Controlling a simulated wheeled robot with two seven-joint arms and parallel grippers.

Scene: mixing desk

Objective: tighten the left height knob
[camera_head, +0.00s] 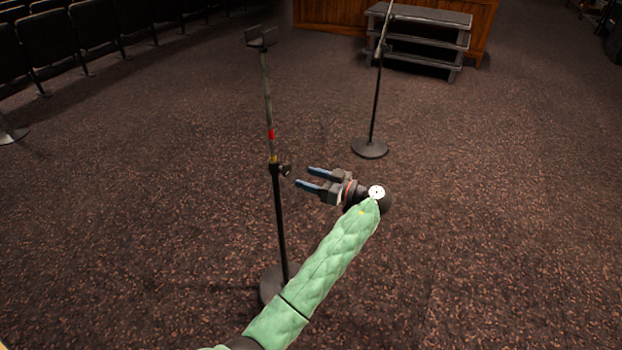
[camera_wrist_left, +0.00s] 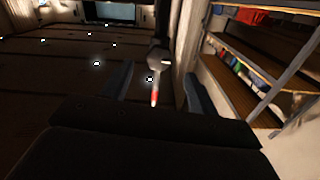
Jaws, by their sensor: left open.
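The left stand (camera_head: 279,215) is upright, with a dark lower tube, a thinner upper rod with red and yellow bands, and a fork on top. Its height knob (camera_head: 286,170) is a small dark knob on the collar where the rod enters the tube, sticking out to the right. My left gripper (camera_head: 303,177) is open and empty, its blue fingers pointing left, just right of the knob and seemingly apart from it. The wrist view shows a red-and-white banded piece (camera_wrist_left: 154,97) between the fingers; the knob itself is hard to make out there. My right gripper is out of view.
The round base (camera_head: 270,285) of the left stand is partly behind my green-sleeved left arm. A second stand (camera_head: 376,100) is farther back on the right. Grey steps (camera_head: 425,38) stand before a wooden front (camera_head: 330,12). Dark seats (camera_head: 95,30) line the upper left. The carpet around is clear.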

